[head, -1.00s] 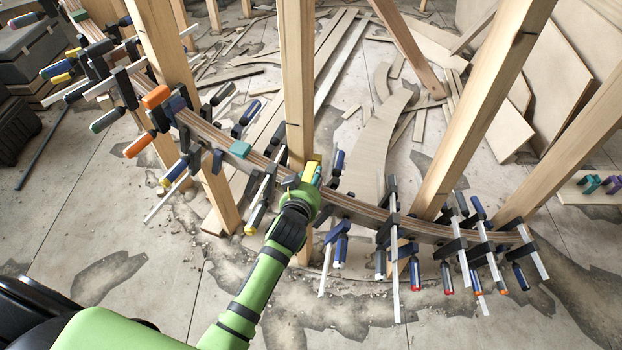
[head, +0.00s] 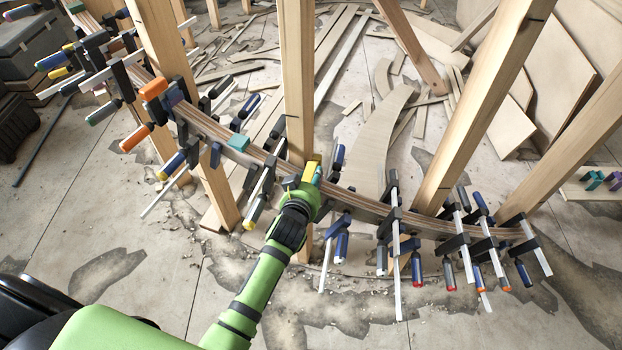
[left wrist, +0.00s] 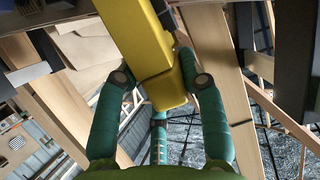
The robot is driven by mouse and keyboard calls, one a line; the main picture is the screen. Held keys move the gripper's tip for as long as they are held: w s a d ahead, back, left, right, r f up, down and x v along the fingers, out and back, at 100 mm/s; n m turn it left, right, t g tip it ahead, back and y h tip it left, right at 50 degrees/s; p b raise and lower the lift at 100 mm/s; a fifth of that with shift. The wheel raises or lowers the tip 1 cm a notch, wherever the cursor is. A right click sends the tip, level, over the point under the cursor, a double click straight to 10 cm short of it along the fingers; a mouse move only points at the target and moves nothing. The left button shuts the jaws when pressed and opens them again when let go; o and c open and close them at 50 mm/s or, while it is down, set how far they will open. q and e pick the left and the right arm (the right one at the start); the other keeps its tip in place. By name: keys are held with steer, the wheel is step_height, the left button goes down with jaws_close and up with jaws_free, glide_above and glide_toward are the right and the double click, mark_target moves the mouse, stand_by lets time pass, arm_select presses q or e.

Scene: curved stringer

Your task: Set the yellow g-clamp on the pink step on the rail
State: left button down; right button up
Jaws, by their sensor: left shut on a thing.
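The yellow g-clamp (head: 310,171) shows as a small yellow piece at the middle of the curved rail (head: 350,206), in front of an upright post. My left gripper (head: 304,189) is shut on it, right at the rail's near side. In the left wrist view the clamp's yellow body (left wrist: 136,38) runs down between the teal fingers of my left gripper (left wrist: 165,85). I cannot tell whether the clamp touches the rail. I can make out no pink step; my gripper and the clamp cover part of the rail. My right gripper is not in view.
Several clamps with dark bars crowd the rail on both sides; a blue-handled one (head: 341,246) hangs just right of my gripper. Wooden posts (head: 296,80) rise behind and through the rail.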

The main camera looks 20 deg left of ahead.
arm_select(q)
steer(key=shift+w, duration=0.1)
steer(key=shift+f+b, duration=0.35)
steer(key=shift+f, duration=0.05)
steer(key=c, duration=0.7)
jaws_free()
steer(key=shift+f, duration=0.2)
steer(key=shift+s, duration=0.2)
steer(key=v, duration=1.2)
steer(key=shift+w+r, duration=0.1)
steer(key=shift+r, duration=0.15)
